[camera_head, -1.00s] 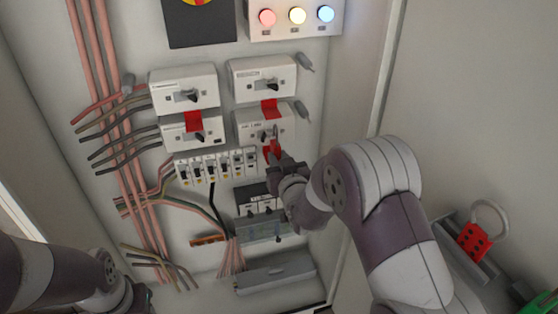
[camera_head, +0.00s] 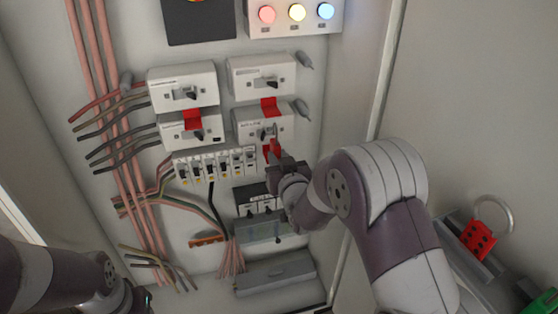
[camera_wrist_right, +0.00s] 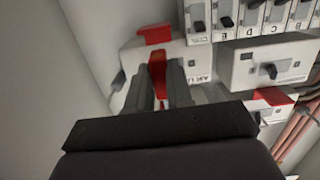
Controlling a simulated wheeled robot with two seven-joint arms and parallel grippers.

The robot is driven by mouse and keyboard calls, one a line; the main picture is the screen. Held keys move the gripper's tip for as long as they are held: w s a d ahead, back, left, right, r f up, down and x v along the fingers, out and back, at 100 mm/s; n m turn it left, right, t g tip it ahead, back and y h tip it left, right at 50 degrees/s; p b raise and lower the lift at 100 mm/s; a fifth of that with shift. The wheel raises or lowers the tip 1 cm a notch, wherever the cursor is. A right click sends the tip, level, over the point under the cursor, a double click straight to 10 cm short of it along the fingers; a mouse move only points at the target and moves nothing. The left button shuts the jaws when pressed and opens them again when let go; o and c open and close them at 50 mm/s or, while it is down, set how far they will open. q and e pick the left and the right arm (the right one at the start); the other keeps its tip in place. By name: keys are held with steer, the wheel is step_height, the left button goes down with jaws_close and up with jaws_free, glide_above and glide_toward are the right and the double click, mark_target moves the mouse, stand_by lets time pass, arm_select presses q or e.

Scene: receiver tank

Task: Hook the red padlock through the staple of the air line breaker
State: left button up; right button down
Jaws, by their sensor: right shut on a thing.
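The red padlock (camera_head: 273,150) is in my right gripper (camera_head: 277,158), in front of the lower right breaker. In the right wrist view the red padlock (camera_wrist_right: 157,70) sits between the two dark fingers of the right gripper (camera_wrist_right: 160,82), which are shut on it. The air line breaker (camera_head: 248,127) is a white box with a red tab on top; its lettering shows partly in the wrist view (camera_wrist_right: 203,68). The shackle overlaps the breaker's front by the staple; I cannot tell whether it passes through. My left gripper (camera_head: 138,299) is low at the left, mostly cut off.
Other white breakers (camera_head: 183,88) and a row of small switches (camera_head: 215,165) surround it. Pink pipes (camera_head: 103,120) run down the left. A red hasp with a pale ring (camera_head: 478,240) sits at the lower right. A grey box (camera_head: 275,273) is low on the panel.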

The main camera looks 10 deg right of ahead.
steer(key=shift+w+b, duration=0.35)
steer(key=shift+w, duration=0.1)
stand_by(0.5)
steer(key=shift+w, duration=0.35)
steer(key=shift+w+b, duration=0.3)
steer(key=shift+w, duration=0.05)
steer(key=shift+w, duration=0.35)
steer(key=shift+w, duration=0.25)
steer(key=shift+b, duration=0.5)
stand_by(0.6)
steer(key=shift+f+b, duration=0.2)
steer(key=shift+b, duration=0.1)
steer(key=shift+f+b, duration=0.25)
steer(key=shift+b, duration=0.1)
